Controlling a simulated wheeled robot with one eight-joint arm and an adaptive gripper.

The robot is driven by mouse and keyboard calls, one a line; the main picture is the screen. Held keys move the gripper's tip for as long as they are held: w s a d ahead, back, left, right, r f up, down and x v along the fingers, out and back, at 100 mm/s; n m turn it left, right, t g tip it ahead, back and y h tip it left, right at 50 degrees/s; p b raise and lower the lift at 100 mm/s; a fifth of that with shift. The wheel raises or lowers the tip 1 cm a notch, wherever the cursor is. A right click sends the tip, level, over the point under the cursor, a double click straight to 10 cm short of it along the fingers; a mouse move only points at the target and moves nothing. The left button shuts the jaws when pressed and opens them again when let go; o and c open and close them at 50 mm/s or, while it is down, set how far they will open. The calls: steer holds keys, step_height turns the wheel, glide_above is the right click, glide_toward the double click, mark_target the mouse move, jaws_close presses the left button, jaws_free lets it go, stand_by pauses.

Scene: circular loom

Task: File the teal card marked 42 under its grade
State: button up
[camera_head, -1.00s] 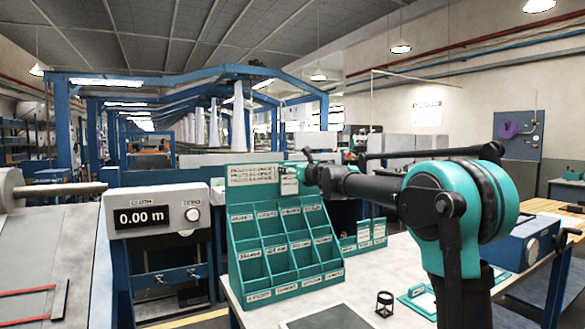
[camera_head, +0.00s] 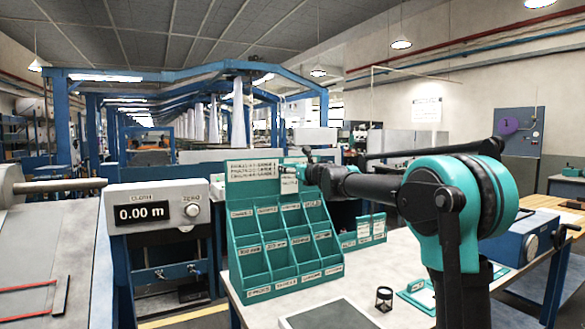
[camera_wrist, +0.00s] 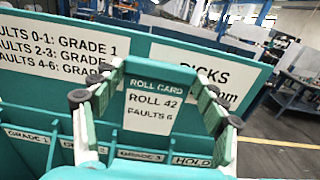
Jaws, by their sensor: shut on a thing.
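The teal card (camera_wrist: 151,103) reads "ROLL CARD, ROLL 42, FAULTS 6" in the wrist view. My gripper (camera_wrist: 155,118) is shut on it, with a finger at each side. It also shows in the head view (camera_head: 300,173), near the top of the teal rack (camera_head: 233,262). Behind the card, the rack's sign (camera_wrist: 62,46) lists fault ranges by grade; the 4-6 line is partly hidden by my gripper. Below are compartment labels for grade 1 (camera_wrist: 28,134), a partly covered label, grade 3 (camera_wrist: 140,156) and hold (camera_wrist: 192,161). The card is above this row; its lower edge's depth is unclear.
The rack stands on a pale worktable (camera_head: 402,258) with several sloped, labelled pockets. Small teal card holders (camera_head: 363,234) stand to its right. A small dark cylinder (camera_head: 384,299) and a dark flat panel (camera_head: 330,316) are at the front. A length meter (camera_head: 158,209) is left.

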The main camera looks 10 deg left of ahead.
mark_target(290, 181)
steer(key=shift+f, duration=0.6)
steer(key=shift+f, duration=2.05)
steer(key=o, duration=1.3)
steer(key=shift+o, duration=0.2)
steer(key=v, duration=1.2)
